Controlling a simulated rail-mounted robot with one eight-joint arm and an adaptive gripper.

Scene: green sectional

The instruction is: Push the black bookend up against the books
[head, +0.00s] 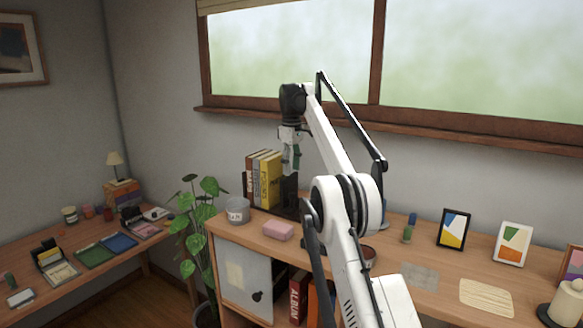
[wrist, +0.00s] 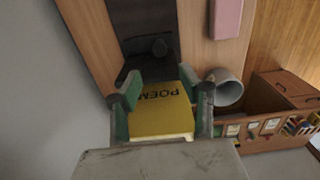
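The black bookend (head: 289,190) stands on the wooden desk just right of the books; in the wrist view it shows as a dark shape (wrist: 142,30) with a small round knob-like part. The upright books (head: 262,178) stand in a row, and the yellow one (wrist: 160,118) is nearest the bookend. I cannot tell whether bookend and books touch. My gripper (head: 291,165) points down above the bookend, close to the yellow book. In the wrist view its green-padded fingers (wrist: 158,100) are apart, with the yellow book showing between them. It holds nothing that I can see.
A grey bucket (head: 237,210) stands left of the books, and a pink block (head: 278,231) lies in front. Picture frames (head: 453,229) and small items stand farther right. My arm hides part of the desk. The window sill (head: 400,125) runs behind.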

